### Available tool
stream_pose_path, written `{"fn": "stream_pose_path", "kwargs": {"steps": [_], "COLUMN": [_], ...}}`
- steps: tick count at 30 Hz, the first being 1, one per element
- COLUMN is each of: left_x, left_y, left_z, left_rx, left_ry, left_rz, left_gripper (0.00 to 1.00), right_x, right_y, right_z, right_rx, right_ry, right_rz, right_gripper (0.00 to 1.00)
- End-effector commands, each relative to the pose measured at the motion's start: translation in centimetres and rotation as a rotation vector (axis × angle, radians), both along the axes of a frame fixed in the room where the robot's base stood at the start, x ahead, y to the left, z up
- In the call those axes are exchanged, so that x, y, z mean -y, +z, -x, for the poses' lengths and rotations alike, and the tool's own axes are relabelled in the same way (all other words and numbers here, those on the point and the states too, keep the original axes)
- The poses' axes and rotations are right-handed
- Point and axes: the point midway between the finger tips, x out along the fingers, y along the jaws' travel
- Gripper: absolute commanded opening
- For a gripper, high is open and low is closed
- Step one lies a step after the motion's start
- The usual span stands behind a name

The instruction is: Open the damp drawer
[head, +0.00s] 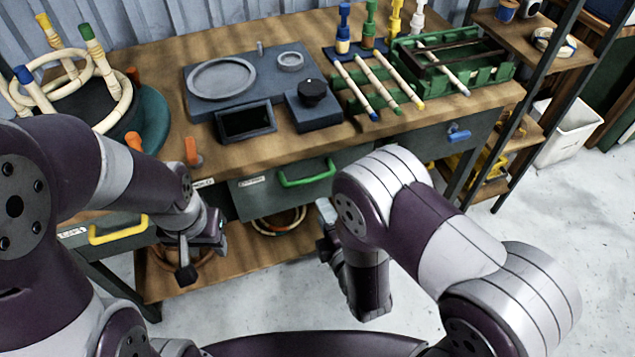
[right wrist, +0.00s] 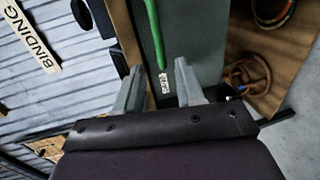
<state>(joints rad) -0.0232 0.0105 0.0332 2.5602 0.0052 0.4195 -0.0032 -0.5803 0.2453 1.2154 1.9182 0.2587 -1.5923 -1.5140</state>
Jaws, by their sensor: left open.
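The bench has a grey-green drawer (head: 262,200) in its middle, with a green bar handle (head: 307,174) and a small label too small to read. It looks shut. A drawer at the left (head: 128,240) has a yellow handle (head: 118,232), and one at the right has a blue handle (head: 459,133). I cannot tell by label which is the damp drawer. My right gripper (right wrist: 157,85) is open and empty, facing the middle drawer front; the green handle (right wrist: 155,35) lies just beyond its fingertips, apart from them. My left gripper (head: 203,256) is open and empty, low before the bench, beside the yellow handle.
On the bench top stand a dark plate fixture (head: 250,75), a black knob box (head: 313,105), a green rack (head: 470,75) with pale rods and a round stand with rattan rings (head: 100,100). A lower shelf (head: 225,262) holds coils. A white bin (head: 565,130) stands right.

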Motion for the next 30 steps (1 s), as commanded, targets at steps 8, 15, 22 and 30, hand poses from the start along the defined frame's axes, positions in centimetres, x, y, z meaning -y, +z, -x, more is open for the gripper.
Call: {"fn": "stream_pose_path", "kwargs": {"steps": [8, 15, 22, 30], "left_x": [0.0, 0.0, 0.0, 0.0], "left_y": [-0.9, -1.5, -1.5, -1.5], "left_z": [0.0, 0.0, 0.0, 0.0], "left_rx": [0.000, 0.000, 0.000, 0.000], "left_ry": [0.000, 0.000, 0.000, 0.000], "left_rz": [0.000, 0.000, 0.000, 0.000], "left_gripper": [0.43, 0.43, 0.43, 0.43], "right_x": [-1.9, -3.3, -3.6, -3.6], "right_y": [-1.2, -2.1, -2.2, -2.2], "right_z": [-6.1, -10.4, -11.4, -11.4], "right_rx": [0.004, 0.001, 0.000, 0.000], "right_ry": [-0.003, -0.002, -0.001, -0.002], "right_rz": [-0.003, -0.002, -0.002, -0.003], "right_gripper": [0.38, 0.38, 0.38, 0.00]}}
